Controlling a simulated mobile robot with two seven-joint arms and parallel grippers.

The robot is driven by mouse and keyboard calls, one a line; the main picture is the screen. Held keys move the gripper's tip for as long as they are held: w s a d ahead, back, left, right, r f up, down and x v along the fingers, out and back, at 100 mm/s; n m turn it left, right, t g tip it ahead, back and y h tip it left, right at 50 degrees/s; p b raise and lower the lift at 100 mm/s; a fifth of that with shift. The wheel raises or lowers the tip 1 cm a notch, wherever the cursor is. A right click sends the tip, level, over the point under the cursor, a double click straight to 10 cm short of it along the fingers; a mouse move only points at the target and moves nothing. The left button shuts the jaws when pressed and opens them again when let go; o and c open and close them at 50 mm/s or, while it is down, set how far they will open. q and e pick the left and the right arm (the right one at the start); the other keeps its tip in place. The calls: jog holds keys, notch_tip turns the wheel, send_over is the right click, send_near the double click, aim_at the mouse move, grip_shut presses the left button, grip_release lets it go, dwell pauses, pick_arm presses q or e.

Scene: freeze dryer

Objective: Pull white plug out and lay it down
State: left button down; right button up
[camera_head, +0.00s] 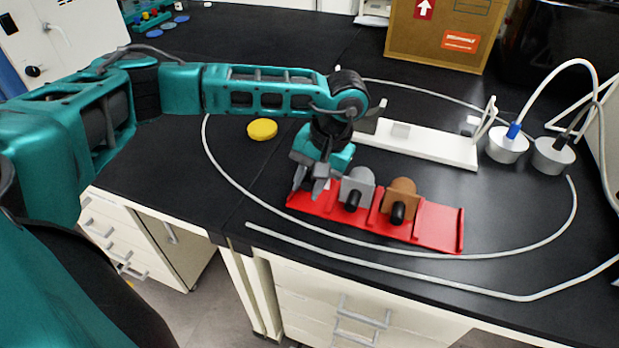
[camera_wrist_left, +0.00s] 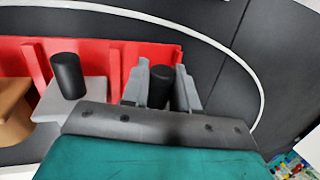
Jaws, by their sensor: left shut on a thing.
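The red rack (camera_head: 441,228) lies on the black bench and also shows in the left wrist view (camera_wrist_left: 33,62). My left gripper (camera_head: 317,190) is at its left end, shut on the black handle (camera_wrist_left: 161,86) of a plug, taken to be the white plug. The plug's body is mostly hidden behind the fingers, so I cannot tell whether it is still seated. Beside it in the rack stand a grey plug (camera_head: 358,182) and a brown plug (camera_head: 402,188), each with a black handle. My right gripper is not in view.
A yellow disc (camera_head: 262,129) lies left of the rack. Behind are a white stand (camera_head: 440,145), two metal cylinders (camera_head: 507,147) and a cardboard box (camera_head: 440,35). A pale tube (camera_head: 440,255) curves around the rack. Bare bench lies left of the rack.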

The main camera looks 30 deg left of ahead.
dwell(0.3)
pick_arm(q)
jog(key=shift+f+b, duration=0.75)
jog(key=shift+f, duration=0.05)
jog(key=c, duration=0.8)
grip_release()
jog(key=shift+r, duration=0.1)
jog(key=p+v, duration=0.4)
jog(key=v, duration=0.4)
